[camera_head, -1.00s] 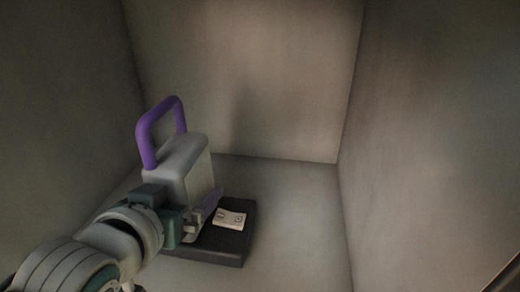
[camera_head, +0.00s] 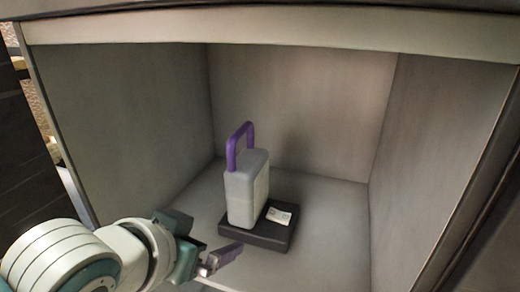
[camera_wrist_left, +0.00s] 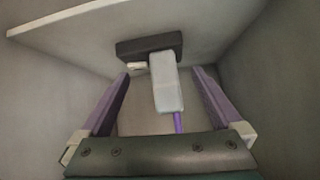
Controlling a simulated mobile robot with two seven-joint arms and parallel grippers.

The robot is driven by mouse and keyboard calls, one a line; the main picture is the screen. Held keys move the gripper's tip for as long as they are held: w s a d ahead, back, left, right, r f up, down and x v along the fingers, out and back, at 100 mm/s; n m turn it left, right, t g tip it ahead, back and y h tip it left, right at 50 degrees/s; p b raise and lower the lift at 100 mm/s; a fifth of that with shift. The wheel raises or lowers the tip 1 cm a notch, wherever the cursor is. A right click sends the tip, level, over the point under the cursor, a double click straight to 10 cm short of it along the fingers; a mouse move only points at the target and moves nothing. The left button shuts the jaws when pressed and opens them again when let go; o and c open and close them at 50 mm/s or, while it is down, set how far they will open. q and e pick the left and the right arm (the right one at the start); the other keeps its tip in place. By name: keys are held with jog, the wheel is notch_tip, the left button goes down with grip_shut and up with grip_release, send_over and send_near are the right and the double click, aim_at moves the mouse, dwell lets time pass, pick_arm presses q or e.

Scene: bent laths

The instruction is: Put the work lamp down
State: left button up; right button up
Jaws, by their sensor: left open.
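The work lamp appears to be the pale grey box (camera_head: 246,190) with a purple loop handle (camera_head: 240,142). It stands upright on a black slab (camera_head: 255,238) on the cabinet floor. My left gripper (camera_head: 222,258) is open and empty, in front of the lamp and apart from it. In the left wrist view the lamp (camera_wrist_left: 165,85) shows beyond and between the spread purple fingers, with the slab (camera_wrist_left: 143,45) behind it. My right gripper is not in view.
A small white card (camera_head: 279,215) lies on the slab to the right of the lamp. Cabinet walls close in at left, back and right, with a top edge (camera_head: 270,28) above. The floor (camera_head: 335,225) right of the slab is clear.

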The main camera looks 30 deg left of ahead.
pick_arm(q)
jog(key=s+d+r+m+g+h, duration=0.1)
jog(key=s+d+g, duration=0.2)
jog(key=s, duration=0.4)
jog(key=s+d+r+m+g+h, duration=0.1)
jog(key=s+d+m+g, duration=0.1)
jog(key=s, duration=0.6)
jog(key=shift+s+d+r+g, duration=0.15)
jog(key=shift+d+g, duration=0.35)
jog(key=shift+g, duration=0.1)
jog(key=shift+r, duration=0.1)
